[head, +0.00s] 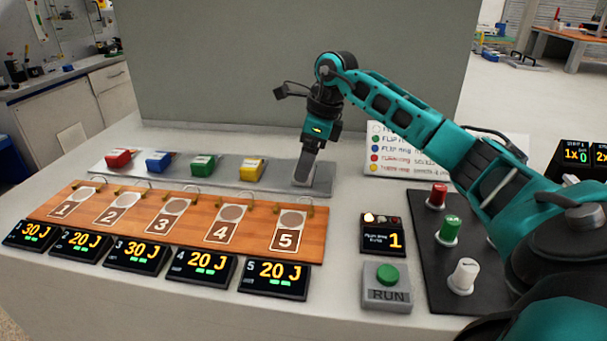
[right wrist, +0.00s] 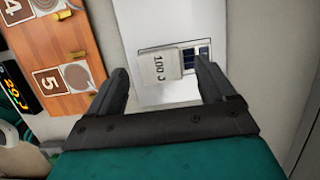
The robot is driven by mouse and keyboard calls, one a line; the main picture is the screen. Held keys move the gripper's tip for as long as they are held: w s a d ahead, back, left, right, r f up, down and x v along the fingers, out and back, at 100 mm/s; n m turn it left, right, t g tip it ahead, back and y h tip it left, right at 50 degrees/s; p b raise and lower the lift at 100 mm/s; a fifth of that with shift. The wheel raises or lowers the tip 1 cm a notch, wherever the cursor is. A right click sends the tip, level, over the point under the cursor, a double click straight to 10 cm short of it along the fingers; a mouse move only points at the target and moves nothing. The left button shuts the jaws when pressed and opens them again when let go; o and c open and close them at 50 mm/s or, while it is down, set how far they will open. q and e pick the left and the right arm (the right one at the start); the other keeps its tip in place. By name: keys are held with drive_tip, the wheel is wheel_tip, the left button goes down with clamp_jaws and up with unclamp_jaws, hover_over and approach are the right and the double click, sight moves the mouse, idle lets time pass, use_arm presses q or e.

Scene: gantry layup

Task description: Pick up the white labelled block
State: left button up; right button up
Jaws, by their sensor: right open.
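The white block labelled 100 J (right wrist: 166,66) lies on the grey metal tray, with a dark blue gridded piece beside it. In the right wrist view it sits between and beyond the two open fingertips, apart from both. My right gripper (head: 304,168) points down over the right end of the tray in the head view, and its fingers (right wrist: 164,84) frame the block in the right wrist view. In the head view the fingers largely hide the block. My left gripper is not in view.
Red (head: 121,159), blue (head: 159,162), green (head: 203,167) and yellow (head: 251,169) blocks sit left along the tray (head: 225,177). A numbered wooden board (head: 256,234) lies in front. A grey panel (head: 300,60) stands behind. The RUN button (head: 387,275) and coloured knobs are at right.

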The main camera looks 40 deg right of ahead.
drive_tip(key=shift+x, duration=0.75)
drive_tip(key=c, duration=1.2)
